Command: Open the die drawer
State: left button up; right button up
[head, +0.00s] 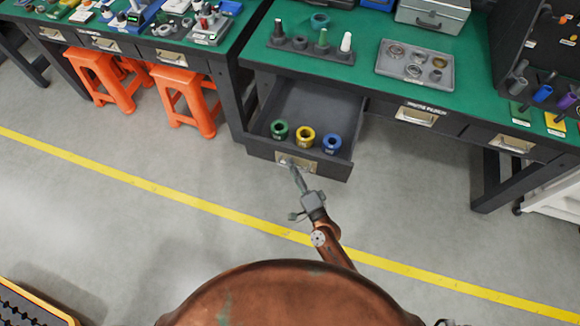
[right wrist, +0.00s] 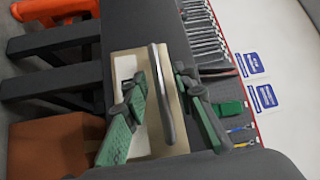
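The die drawer (head: 345,162) under the green-topped bench is pulled well out in the head view. A green die (head: 279,130), a yellow die (head: 304,136) and a blue die (head: 331,143) stand inside it near its front. My right gripper (head: 293,166) is at the handle plate on the drawer front. In the right wrist view, the grey bar handle (right wrist: 163,95) runs between the two green-padded fingers of my right gripper (right wrist: 160,88). The fingers are spread, with a gap showing beside the handle.
The bench top (head: 365,88) holds a grey tray (head: 415,66) and a rack with several posts (head: 310,48). Orange stools (head: 183,97) stand under the left bench. Other closed drawers (head: 420,115) sit right of the open one. The floor in front is clear.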

jog(key=shift+c, duration=0.2)
grip_shut()
dwell(0.4)
